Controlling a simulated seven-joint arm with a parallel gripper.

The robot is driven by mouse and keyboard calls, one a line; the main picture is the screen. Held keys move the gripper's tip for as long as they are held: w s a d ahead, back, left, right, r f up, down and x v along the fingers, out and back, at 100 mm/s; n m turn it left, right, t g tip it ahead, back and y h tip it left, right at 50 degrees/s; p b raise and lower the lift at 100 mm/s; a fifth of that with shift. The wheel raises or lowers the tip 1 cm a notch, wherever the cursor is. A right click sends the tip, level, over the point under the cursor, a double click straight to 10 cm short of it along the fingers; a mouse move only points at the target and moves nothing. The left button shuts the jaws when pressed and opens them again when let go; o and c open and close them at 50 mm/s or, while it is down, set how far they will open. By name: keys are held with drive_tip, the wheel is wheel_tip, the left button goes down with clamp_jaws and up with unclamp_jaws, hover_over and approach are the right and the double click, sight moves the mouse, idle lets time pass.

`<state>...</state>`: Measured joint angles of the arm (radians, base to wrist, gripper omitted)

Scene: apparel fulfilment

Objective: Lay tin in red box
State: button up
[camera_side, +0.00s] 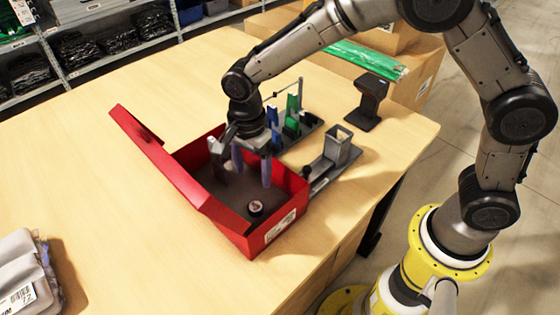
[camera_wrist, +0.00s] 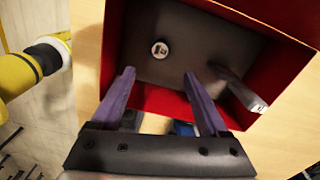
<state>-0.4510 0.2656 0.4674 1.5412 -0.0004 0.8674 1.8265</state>
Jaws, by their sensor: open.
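The red box (camera_side: 190,185) stands on the table with its lid (camera_side: 160,160) folded open to the left; it also fills much of the wrist view (camera_wrist: 205,101). A small round dark tin with a pale marked top (camera_side: 256,208) lies on the box's grey floor, near the front wall. In the wrist view the tin (camera_wrist: 160,49) sits beyond my fingertips, apart from them. My gripper (camera_side: 252,175) is open over the box, with nothing between its purplish fingers; it shows in the wrist view too (camera_wrist: 158,75). A grey long piece (camera_wrist: 236,87) with a pale end is beside the right finger.
A rack with blue and green upright items (camera_side: 292,120) stands behind the box. A grey holder (camera_side: 337,147) and a black scanner-like stand (camera_side: 368,100) are to the right. Bagged grey goods (camera_side: 22,275) lie front left. The table's left part is clear.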

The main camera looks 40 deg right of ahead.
drive_tip(key=s+d+r+n+t, duration=0.3)
drive_tip(key=s+d+r+n, duration=0.4)
drive_tip(key=d+r, duration=0.55)
drive_tip(key=s+d+r+n+t, duration=0.1)
drive_tip(key=s+d+r+n, duration=0.1)
drive_tip(key=s, duration=0.5)
drive_tip(key=s+d+r+n+t, duration=0.1)
drive_tip(key=s+d+n, duration=0.3)
drive_tip(key=s+n, duration=0.2)
drive_tip(key=s, duration=0.2)
drive_tip(key=shift+s+d+r+n+t, duration=0.2)
drive_tip(key=shift+s+r+n+t, duration=0.1)
drive_tip(key=shift+r+n, duration=0.1)
